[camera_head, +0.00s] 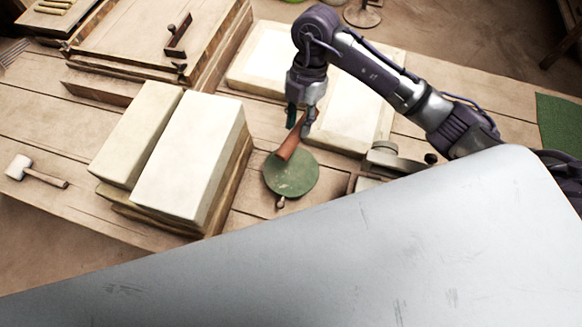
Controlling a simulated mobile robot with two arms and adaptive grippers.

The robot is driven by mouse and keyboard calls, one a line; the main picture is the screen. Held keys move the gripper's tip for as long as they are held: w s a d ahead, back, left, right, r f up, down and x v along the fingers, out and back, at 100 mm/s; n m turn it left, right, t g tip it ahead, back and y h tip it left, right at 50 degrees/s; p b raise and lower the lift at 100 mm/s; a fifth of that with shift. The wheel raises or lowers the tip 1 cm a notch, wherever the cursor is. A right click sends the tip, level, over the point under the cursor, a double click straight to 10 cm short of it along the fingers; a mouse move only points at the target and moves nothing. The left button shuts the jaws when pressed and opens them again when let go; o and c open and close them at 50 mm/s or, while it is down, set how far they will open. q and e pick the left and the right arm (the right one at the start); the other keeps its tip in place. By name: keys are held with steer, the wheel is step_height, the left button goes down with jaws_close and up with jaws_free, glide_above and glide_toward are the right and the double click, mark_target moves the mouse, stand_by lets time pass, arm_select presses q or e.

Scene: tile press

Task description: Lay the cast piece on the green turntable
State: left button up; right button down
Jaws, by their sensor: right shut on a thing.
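The green turntable (291,178) is a round disc on the wooden table, with a small knob at its front edge. The cast piece (289,145) is a reddish-brown, narrow piece. My right gripper (301,126) is shut on its upper part and points down at the far side of the turntable. The piece is tilted, and its lower end overlaps the turntable's far edge in the picture. I cannot tell whether it touches the disc. The gripper hides part of the piece. My left gripper is not in view.
Two large pale blocks (190,162) stand left of the turntable. Pale framed slabs (345,113) lie behind it. A metal fixture (392,160) is at its right. A white-headed mallet (36,172) lies far left. A wooden press frame (135,38) is at the back left.

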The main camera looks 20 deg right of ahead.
mark_target(293, 160)
steer(key=m, duration=0.2)
steer(key=f+m+t, duration=0.1)
steer(key=m, duration=0.1)
steer(key=f+m+y, duration=0.1)
steer(key=shift+s+a+m, duration=0.2)
steer(key=shift+s+m, duration=0.1)
steer(key=shift+m, duration=0.1)
step_height(293, 160, down, 10)
steer(key=shift+f+p, duration=0.1)
steer(key=shift+p, duration=0.6)
steer(key=c, duration=0.9)
jaws_free()
steer(key=v, duration=0.6)
steer(key=b+v, duration=0.1)
steer(key=v, duration=0.5)
steer(key=shift+s, duration=0.2)
